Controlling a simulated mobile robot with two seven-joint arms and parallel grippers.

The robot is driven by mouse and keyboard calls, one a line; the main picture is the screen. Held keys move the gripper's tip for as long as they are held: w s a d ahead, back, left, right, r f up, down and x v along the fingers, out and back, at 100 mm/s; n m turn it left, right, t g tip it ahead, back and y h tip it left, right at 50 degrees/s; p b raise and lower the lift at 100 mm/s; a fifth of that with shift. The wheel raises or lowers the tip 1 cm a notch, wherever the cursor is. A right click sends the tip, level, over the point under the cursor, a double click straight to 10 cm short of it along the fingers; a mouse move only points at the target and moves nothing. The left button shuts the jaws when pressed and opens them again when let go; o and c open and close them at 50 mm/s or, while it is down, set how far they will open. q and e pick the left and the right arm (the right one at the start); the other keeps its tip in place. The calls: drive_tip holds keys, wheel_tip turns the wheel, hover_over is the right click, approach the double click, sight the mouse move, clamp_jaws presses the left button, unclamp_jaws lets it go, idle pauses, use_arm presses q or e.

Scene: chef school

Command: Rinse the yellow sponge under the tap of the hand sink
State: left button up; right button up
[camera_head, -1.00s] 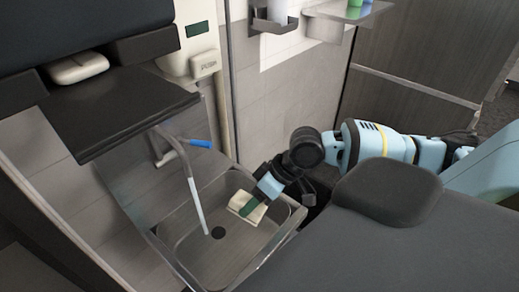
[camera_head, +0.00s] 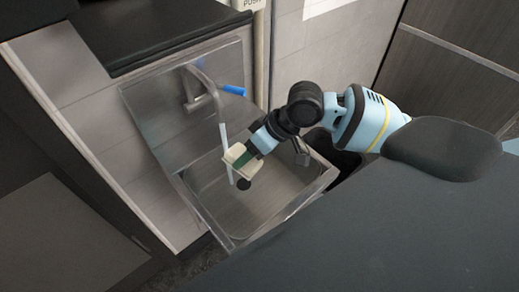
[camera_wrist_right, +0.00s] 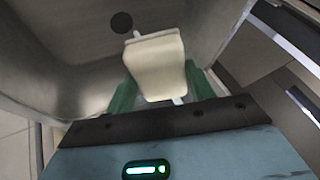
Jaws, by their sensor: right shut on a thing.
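The pale yellow sponge (camera_head: 236,155) is held over the hand sink (camera_head: 290,199). My right gripper (camera_head: 249,150) is shut on it, and the green fingers grip its sides in the wrist view. The sponge also shows in the right wrist view (camera_wrist_right: 156,66). A whitish water stream (camera_head: 223,135) falls from the grey tap (camera_head: 203,80) with its blue lever (camera_head: 234,90). The stream meets the sponge in the head view and shows at both ends of it in the wrist view. My left gripper is not in view.
The round dark drain (camera_head: 244,184) lies below the sponge. A steel splashback (camera_head: 160,115) rises behind the tap, with a dark ledge (camera_head: 150,38) above. A dark bin-like opening (camera_head: 345,160) sits right of the sink. Tiled wall stands beyond.

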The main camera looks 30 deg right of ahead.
drive_tip(key=shift+w+a+f, duration=0.15)
drive_tip(key=shift+w+a, duration=0.4)
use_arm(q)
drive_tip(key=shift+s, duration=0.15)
use_arm(e)
drive_tip(key=shift+a, duration=0.15)
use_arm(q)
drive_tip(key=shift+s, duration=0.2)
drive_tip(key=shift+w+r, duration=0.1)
